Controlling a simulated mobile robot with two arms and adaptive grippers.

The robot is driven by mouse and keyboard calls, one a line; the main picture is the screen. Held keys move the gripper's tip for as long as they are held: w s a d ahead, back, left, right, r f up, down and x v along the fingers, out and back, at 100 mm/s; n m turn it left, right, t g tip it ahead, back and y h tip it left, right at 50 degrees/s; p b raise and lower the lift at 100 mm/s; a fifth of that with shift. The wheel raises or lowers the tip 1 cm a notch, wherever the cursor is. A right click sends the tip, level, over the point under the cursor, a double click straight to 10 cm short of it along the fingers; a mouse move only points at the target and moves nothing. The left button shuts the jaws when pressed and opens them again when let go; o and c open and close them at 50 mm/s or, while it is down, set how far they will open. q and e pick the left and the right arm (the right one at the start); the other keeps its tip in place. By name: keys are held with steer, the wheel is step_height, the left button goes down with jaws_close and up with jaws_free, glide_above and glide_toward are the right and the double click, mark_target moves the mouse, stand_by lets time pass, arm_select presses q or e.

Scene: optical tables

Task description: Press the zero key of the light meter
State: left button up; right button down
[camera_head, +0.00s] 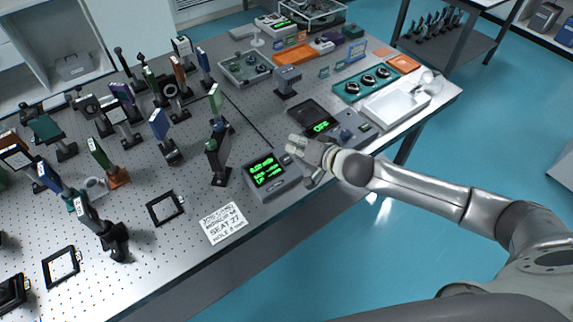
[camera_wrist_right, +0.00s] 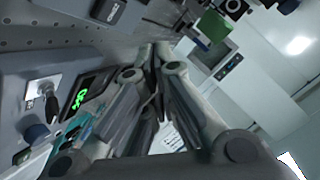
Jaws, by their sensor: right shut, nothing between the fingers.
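Two grey instruments with lit green displays stand near the table's front edge. One (camera_head: 284,187) shows several lines of green text. The other (camera_head: 343,141), to its right, has a green readout and a blue knob. I cannot tell for sure from the pictures which is the light meter, and no key label is legible. My right gripper (camera_head: 297,158) is shut and empty, close to the right end of the text-display instrument. Whether it touches is unclear. In the right wrist view its fingers (camera_wrist_right: 157,52) meet, with the readout instrument (camera_wrist_right: 42,75) to the left. My left gripper is out of view.
Optical mounts on posts crowd the perforated table (camera_head: 200,255) at left. A printed note (camera_head: 223,224) lies near the front edge. A teal tray (camera_head: 347,92) with dark round parts and a white tray (camera_head: 396,103) lie at right. Floor is clear in front.

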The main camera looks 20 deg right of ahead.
mark_target(292, 161)
steer(key=f+b, duration=0.1)
steer(key=f, duration=0.1)
steer(key=w+f+b, duration=0.1)
steer(key=f, duration=0.1)
steer(key=shift+w+a, duration=0.1)
steer(key=shift+a, duration=0.1)
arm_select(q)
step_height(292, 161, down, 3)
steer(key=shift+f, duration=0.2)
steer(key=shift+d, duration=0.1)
arm_select(e)
steer(key=shift+f, duration=0.1)
stand_by(0.7)
arm_select(q)
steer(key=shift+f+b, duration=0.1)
steer(key=shift+b, duration=0.2)
arm_select(e)
steer(key=shift+w+f, duration=0.2)
steer(key=shift+f, duration=0.1)
